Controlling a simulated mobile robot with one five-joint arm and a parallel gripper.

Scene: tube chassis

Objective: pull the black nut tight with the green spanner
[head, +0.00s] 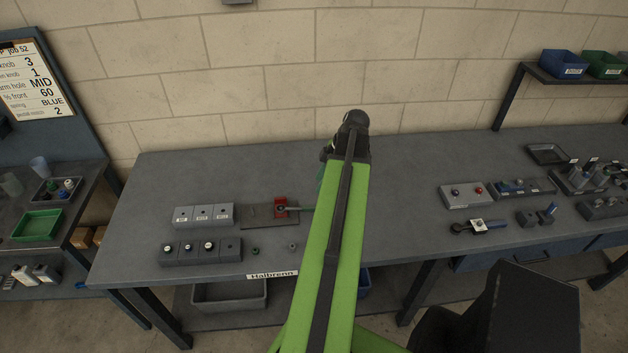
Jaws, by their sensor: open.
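A red block (280,202) stands on a dark plate (256,222) on the middle bench. A spanner (300,210) with a greenish handle lies level, its dark head at the front of the red block. Its handle runs right towards my arm. The black nut is too small to make out; the spanner's head covers that spot. My gripper (320,180) is partly hidden behind my green arm, just right of the handle's end and apparently above the bench. Its fingers are hard to see, and I see nothing held in them. I cannot tell whether it touches the handle.
Two small parts (255,250) lie in front. The back of the middle bench is clear.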

